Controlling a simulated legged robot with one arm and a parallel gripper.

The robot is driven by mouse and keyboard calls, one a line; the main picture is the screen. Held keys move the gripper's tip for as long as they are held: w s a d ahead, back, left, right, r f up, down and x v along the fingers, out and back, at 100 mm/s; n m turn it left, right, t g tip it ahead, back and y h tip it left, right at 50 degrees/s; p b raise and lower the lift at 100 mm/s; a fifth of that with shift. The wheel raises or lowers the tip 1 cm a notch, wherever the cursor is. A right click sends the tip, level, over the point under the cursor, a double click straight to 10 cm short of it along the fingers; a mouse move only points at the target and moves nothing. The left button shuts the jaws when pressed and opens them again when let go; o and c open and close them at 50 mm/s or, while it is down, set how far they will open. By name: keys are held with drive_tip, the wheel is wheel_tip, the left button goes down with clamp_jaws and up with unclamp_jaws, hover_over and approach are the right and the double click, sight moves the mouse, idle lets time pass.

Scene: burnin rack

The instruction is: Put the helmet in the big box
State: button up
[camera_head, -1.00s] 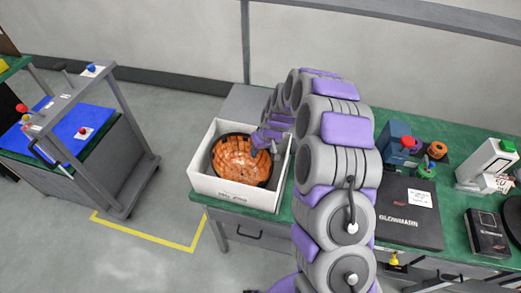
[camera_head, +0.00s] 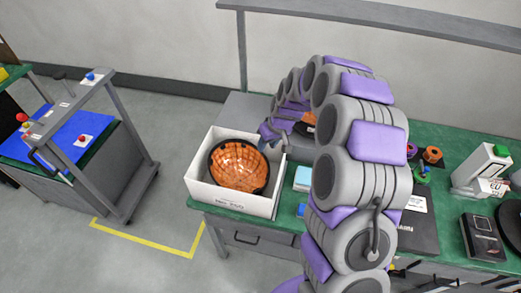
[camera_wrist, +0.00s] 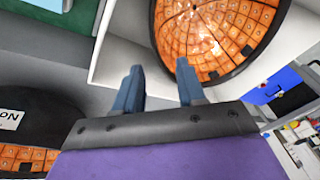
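The orange and black helmet (camera_head: 238,166) lies in the big white box (camera_head: 231,197), its orange gridded side facing up. It also shows in the wrist view (camera_wrist: 215,35), inside the white box wall. My gripper (camera_head: 268,135) is just past the box's right rim, apart from the helmet. In the wrist view its two blue-grey fingers (camera_wrist: 160,80) are spread with nothing between them. Another orange and black round piece (camera_wrist: 40,125) shows at the lower left of the wrist view; part of it shows behind my arm in the head view (camera_head: 305,124).
The green bench (camera_head: 430,250) holds a dark case (camera_head: 420,225), a black box (camera_head: 483,235), a white device (camera_head: 482,170) and small light-blue boxes (camera_head: 302,179). A cart with a blue top (camera_head: 70,133) stands at left. Floor between is clear.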

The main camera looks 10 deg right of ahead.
drive_tip(key=s+r+g, duration=0.1)
drive_tip(key=s+r, duration=1.1)
drive_tip(key=s, duration=0.1)
drive_tip(key=s+d+r+m+g+h, duration=0.1)
drive_tip(key=s+d, duration=0.1)
drive_tip(key=s, duration=0.7)
drive_tip(key=s+d+r+m, duration=0.1)
drive_tip(key=s+d+r, duration=0.1)
drive_tip(key=s, duration=0.8)
drive_tip(key=s+d+r+m+g+h, duration=0.1)
drive_tip(key=s+d+m, duration=0.1)
drive_tip(key=s, duration=0.8)
drive_tip(key=shift+r+g+h, duration=0.3)
drive_tip(key=shift+r, duration=0.1)
drive_tip(key=shift+a, duration=0.35)
